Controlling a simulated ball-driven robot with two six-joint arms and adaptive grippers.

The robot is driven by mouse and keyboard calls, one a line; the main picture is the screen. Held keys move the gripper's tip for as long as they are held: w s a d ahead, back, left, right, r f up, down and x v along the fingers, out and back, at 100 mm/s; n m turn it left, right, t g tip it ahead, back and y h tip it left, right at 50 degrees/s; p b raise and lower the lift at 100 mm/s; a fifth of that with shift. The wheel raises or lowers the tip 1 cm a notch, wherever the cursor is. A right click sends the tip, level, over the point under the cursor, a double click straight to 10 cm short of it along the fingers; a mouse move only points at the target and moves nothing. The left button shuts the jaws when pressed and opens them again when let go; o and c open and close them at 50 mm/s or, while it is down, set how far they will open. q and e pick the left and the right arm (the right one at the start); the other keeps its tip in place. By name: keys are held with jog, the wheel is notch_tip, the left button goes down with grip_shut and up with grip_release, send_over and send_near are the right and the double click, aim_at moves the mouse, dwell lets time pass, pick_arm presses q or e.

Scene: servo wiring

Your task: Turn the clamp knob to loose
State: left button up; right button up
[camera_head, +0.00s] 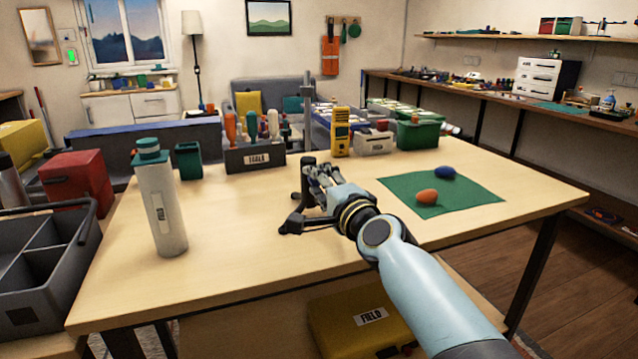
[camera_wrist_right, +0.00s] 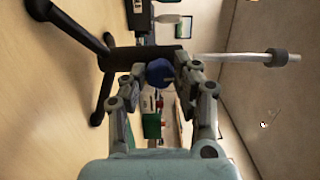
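A dark clamp stand with splayed legs (camera_head: 292,225) stands on the workbench, partly hidden behind my right gripper (camera_head: 322,182) in the head view. In the right wrist view the stand's dark post (camera_wrist_right: 128,57) lies sideways across the picture, with a pale rod (camera_wrist_right: 232,57) running right to a grey end piece. A round blue knob (camera_wrist_right: 159,72) shows by the post, between the fingertips of my right gripper (camera_wrist_right: 161,68). The fingers are apart, one on each side of the knob. Whether they press on it cannot be seen. My left gripper is not in view.
A green mat (camera_head: 464,203) with an orange (camera_head: 427,196) and a blue (camera_head: 444,172) rounded piece lies to the right. A grey bottle (camera_head: 162,205) stands at the left. A tool box (camera_head: 255,158) and yellow meter (camera_head: 341,132) stand behind. The front middle bench is clear.

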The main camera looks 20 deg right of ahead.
jog(key=o, duration=0.4)
jog(key=s, duration=0.4)
jog(key=s+d, duration=0.1)
jog(key=s, duration=0.7)
jog(key=shift+d, duration=0.2)
